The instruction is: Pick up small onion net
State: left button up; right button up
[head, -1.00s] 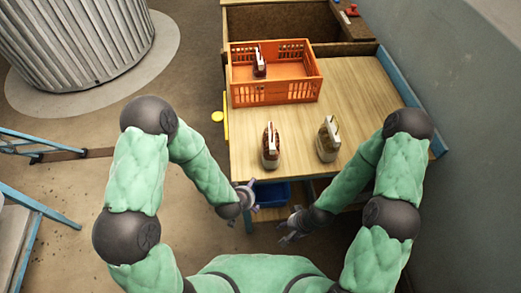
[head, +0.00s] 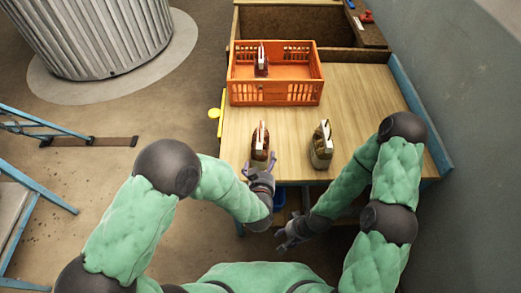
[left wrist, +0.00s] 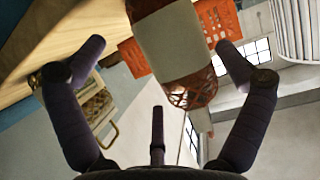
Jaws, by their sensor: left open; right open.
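A small red net sack (head: 260,143) with a pale label stands upright near the table's front edge, left of centre. In the left wrist view the red net sack (left wrist: 190,92) lies between the spread fingers, with a gap to the fingers on both sides. My left gripper (head: 260,170) is open just in front of this sack; contact cannot be told. An olive-brown sack (head: 321,150) stands to the right on the table. Another dark red sack (head: 261,66) stands in the orange crate (head: 290,95). My right gripper (head: 284,240) is open and empty, low in front of the table.
The wooden table (head: 370,100) has free room behind and to the right of the sacks. A blue edge board (head: 420,120) and a grey wall bound it on the right. A dark-lined bin (head: 290,22) lies behind the crate.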

pick_arm(q)
jog(key=b+x, duration=0.1)
jog(key=x, duration=0.1)
jog(key=b+x, duration=0.1)
jog(key=x, duration=0.2)
jog(key=shift+a+r, duration=0.2)
jog(key=shift+a, duration=0.05)
jog(key=shift+w+d+f, duration=0.1)
jog(key=shift+w, duration=0.45)
jog(key=shift+c, duration=0.3)
jog(key=c, duration=1.4)
